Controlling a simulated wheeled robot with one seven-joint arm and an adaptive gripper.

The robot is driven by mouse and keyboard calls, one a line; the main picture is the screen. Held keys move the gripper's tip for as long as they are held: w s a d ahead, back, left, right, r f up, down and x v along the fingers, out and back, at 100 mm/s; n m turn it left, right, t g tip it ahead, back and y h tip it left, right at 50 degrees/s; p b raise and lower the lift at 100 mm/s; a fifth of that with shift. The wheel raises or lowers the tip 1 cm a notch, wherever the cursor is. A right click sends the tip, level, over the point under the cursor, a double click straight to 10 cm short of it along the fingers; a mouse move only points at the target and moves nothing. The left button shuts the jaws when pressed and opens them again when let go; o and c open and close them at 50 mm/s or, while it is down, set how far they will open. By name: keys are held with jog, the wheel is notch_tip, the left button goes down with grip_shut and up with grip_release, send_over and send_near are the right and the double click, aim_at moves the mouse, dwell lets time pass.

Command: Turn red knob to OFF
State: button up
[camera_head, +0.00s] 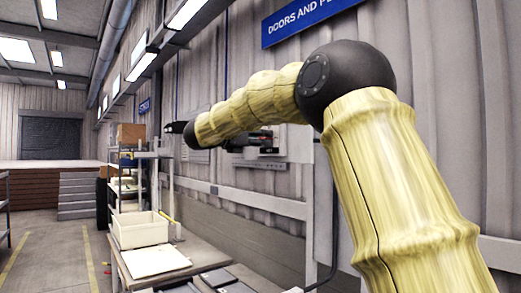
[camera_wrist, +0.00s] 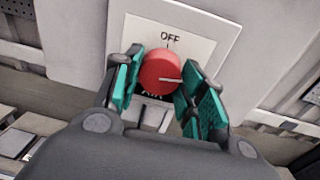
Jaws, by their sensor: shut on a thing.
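The red knob (camera_wrist: 160,71) sits on a pale panel (camera_wrist: 193,42) on the wall, in the middle of the wrist view. The word OFF is printed above it with a short tick below the word. The white mark on the knob points to the right, not up at OFF. My gripper (camera_wrist: 162,80) has its two teal-padded fingers on either side of the knob and is shut on it. Lettering below the knob is partly hidden. In the head view my arm reaches to the wall, and the knob cannot be made out there.
A workbench (camera_head: 230,272) along the wall holds a cream bin (camera_head: 140,231) and a white sheet (camera_head: 155,262). A shelf (camera_head: 127,187) with boxes stands farther back. The floor (camera_head: 58,265) at left is clear. A blue sign (camera_head: 305,20) hangs above my arm.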

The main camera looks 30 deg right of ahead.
jog(key=n+b, duration=0.3)
jog(key=n, duration=0.8)
jog(key=shift+r+g+p, duration=0.2)
jog(key=shift+g+p, duration=0.1)
jog(key=shift+p, duration=0.1)
jog(key=shift+n+p, duration=0.7)
jog(key=shift+n, duration=1.3)
jog(key=shift+g, duration=0.3)
jog(key=o, duration=1)
jog(key=shift+w+f, duration=0.1)
jog(key=shift+a, duration=0.1)
